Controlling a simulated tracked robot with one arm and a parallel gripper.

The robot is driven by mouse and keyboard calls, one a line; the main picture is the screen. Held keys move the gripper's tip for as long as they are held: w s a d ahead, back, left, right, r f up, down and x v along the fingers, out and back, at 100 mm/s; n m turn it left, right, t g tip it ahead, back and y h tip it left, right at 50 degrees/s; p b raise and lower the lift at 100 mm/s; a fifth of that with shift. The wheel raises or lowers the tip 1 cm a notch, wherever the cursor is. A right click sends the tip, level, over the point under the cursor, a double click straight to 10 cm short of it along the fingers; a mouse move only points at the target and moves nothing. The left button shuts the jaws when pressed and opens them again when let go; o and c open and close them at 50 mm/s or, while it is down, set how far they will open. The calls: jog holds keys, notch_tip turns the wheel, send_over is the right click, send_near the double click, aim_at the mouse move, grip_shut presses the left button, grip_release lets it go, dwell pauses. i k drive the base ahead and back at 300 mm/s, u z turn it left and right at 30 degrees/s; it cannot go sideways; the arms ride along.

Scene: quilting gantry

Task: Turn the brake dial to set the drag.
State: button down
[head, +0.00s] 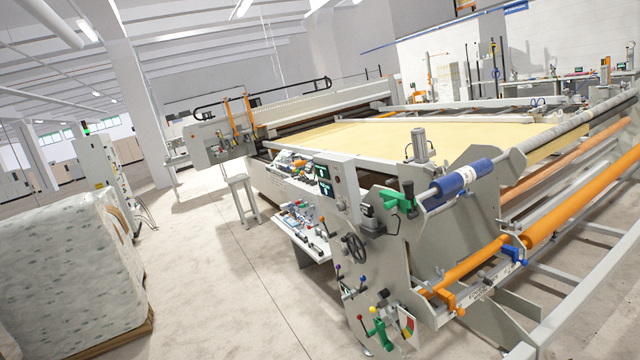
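The quilting gantry's near end plate (440,240) stands right of centre and carries several controls. Low on it is a small plate with red, yellow and green bands (407,322), which may be the brake dial's scale; I cannot make out the dial for sure. A dark handwheel (354,247) sits higher up, and lever knobs in red, blue and other colours (361,284) stand along the left edge. My gripper is not in view.
A slanted control panel (300,170) and a shelf of small parts (303,225) stick out left of the end plate. Orange rollers (570,215) run along the right. A wrapped bale (70,270) on a pallet stands at left. Open floor (220,285) lies between.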

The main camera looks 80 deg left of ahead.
aim_at(341, 206)
jog(key=k, duration=0.7)
jog(key=u, duration=2.1)
jog(key=i, duration=1.2)
jog(key=u, duration=0.4)
jog(key=i, duration=0.95)
jog(key=z, duration=0.2)
